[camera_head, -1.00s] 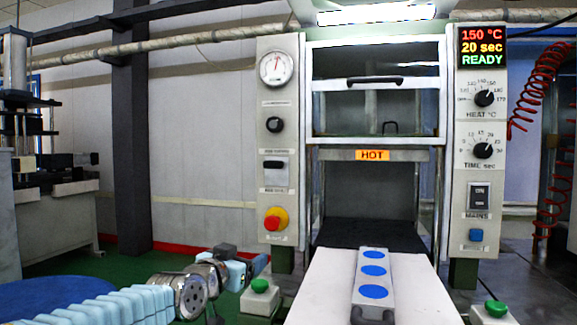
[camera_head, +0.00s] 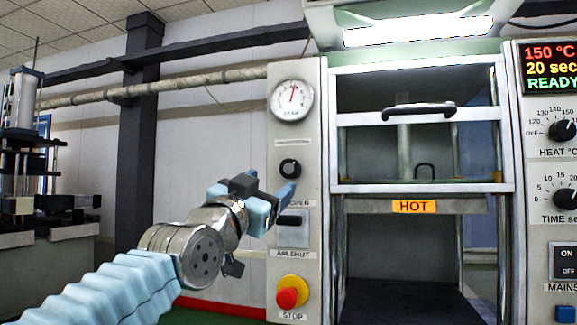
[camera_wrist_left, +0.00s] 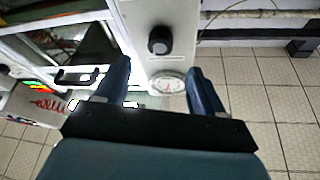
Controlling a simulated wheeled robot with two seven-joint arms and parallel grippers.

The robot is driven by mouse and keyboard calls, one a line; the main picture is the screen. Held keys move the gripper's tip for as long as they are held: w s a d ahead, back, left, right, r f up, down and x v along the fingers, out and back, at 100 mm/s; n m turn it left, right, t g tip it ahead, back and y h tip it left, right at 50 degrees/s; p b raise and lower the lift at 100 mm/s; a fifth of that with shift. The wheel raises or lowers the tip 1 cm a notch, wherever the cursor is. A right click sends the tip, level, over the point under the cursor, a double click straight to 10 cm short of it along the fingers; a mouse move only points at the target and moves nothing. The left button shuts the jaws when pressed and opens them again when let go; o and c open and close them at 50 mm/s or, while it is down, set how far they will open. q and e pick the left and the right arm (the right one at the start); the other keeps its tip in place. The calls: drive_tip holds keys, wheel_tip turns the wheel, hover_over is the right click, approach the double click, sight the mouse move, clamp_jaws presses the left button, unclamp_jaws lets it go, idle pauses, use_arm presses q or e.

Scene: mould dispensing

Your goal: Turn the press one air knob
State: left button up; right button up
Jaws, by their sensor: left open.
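The air knob (camera_head: 290,168) is a round black knob on the press's pale left panel, below the gauge and above the OPEN label. It also shows in the left wrist view (camera_wrist_left: 159,39). My left gripper (camera_head: 271,186) is raised in front of this panel, just left of and below the knob in the head view. In the wrist view its two blue fingers (camera_wrist_left: 158,68) are spread open, with the knob beyond the gap between their tips. I see no contact with the knob. My right gripper is out of view.
The dial gauge (camera_head: 291,95) is above the knob. The press opening with a HOT sign (camera_head: 414,206) is to the right. A grey wall is left.

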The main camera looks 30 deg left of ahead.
sight(288, 170)
use_arm(q)
drive_tip(key=p+x, duration=0.3)
drive_tip(key=x, duration=0.4)
drive_tip(key=shift+r+p, duration=0.2)
drive_tip(key=shift+p, duration=0.1)
drive_tip(key=shift+w+a+r+p, duration=0.1)
drive_tip(key=shift+w+p, duration=0.2)
drive_tip(key=shift+w, duration=0.4)
drive_tip(key=c, duration=1.1)
drive_tip(key=shift+o, duration=0.2)
